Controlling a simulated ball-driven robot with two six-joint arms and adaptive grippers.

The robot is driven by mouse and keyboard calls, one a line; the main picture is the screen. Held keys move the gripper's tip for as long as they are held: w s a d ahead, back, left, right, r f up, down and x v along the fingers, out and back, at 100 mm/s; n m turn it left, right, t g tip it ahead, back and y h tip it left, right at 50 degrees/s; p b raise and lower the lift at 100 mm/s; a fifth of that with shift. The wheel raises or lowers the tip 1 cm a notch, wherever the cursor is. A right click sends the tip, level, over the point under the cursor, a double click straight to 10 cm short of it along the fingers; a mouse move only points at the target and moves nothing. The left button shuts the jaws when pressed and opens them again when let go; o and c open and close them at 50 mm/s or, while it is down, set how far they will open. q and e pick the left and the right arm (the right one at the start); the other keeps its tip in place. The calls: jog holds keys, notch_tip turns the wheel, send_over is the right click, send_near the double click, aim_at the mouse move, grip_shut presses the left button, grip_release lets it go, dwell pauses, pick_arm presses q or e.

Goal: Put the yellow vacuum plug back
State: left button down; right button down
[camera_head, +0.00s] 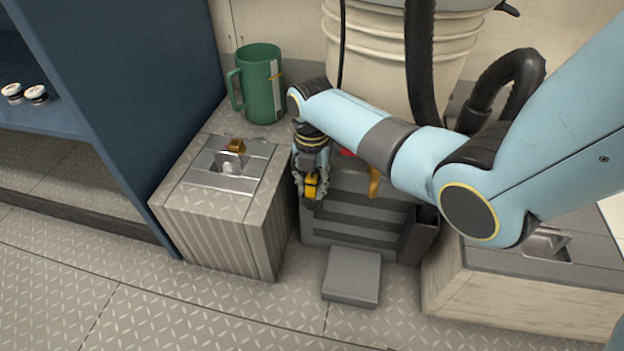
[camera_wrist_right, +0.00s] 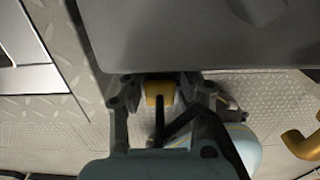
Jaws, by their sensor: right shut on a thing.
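My right gripper (camera_head: 311,197) reaches down in the middle of the head view, just right of the left grey box. It is shut on the yellow plug (camera_head: 311,185). In the right wrist view the yellow plug (camera_wrist_right: 159,91) sits between the fingers, with a dark strip below it; its front end is hidden. The left box has a metal socket plate (camera_head: 228,170) on top with a raised flap, a pale round part and a brown-orange block (camera_head: 236,146). The plug is apart from this plate. My left gripper is not in view.
A green mug (camera_head: 262,85) stands behind the left box. A cream ribbed drum (camera_head: 380,45) with a black hose (camera_head: 420,60) stands behind my right arm. A grey stepped unit (camera_head: 350,225) is beside the gripper. Another metal fitting (camera_head: 546,242) is on the right box.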

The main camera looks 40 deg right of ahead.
jog(key=c, duration=1)
grip_release()
notch_tip(320, 180, up, 12)
jog(key=shift+a, duration=0.1)
